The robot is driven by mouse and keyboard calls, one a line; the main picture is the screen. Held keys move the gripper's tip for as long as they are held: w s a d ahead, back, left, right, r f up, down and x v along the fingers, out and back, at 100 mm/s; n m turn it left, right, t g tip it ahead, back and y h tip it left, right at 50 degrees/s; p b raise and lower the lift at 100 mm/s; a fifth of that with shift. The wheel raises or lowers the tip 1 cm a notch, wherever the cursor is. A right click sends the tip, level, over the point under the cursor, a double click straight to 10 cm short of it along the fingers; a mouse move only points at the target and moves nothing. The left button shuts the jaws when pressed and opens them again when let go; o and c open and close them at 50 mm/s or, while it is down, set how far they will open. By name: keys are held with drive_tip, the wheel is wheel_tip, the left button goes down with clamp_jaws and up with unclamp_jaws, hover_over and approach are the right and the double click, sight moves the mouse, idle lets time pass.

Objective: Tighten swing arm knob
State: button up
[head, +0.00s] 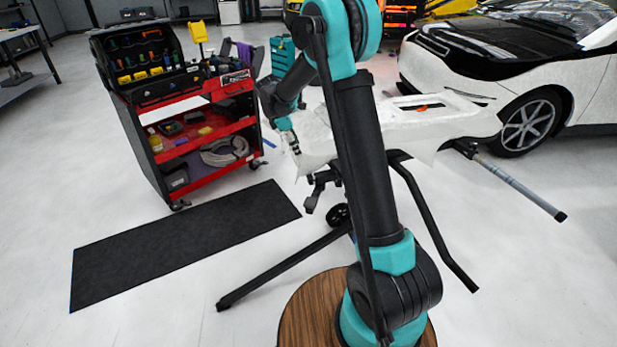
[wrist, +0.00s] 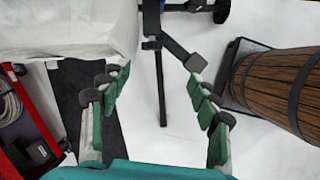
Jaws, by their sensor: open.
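My gripper (head: 293,143) hangs beside the near left end of a white wrapped panel, partly hidden by my arm in the head view. In the wrist view my gripper (wrist: 154,70) is open, with its fingers wide apart and nothing between the tips but a view of the stand and floor. The black stand (head: 324,180) under the panel has a bracket and a slanting bar below the panel's edge. In the wrist view the stand's bar (wrist: 178,50) slants toward the right fingertip. I cannot clearly tell the swing arm knob from the other dark parts.
The white panel (head: 410,125) lies on the stand. The stand's leg (head: 270,272) stretches over the floor. A red and black tool cart (head: 228,133) stands left, behind a black mat (head: 180,240). A white car (head: 590,80) stands at right.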

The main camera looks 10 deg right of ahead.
sight(308, 175)
drive_tip(key=shift+n, duration=0.7)
drive_tip(key=x, duration=0.6)
drive_tip(key=w+a+x, duration=0.1)
drive_tip(key=x, duration=1.1)
drive_tip(key=shift+w+a+f, duration=0.25)
drive_tip(key=shift+w, duration=0.15)
drive_tip(key=c, duration=1.1)
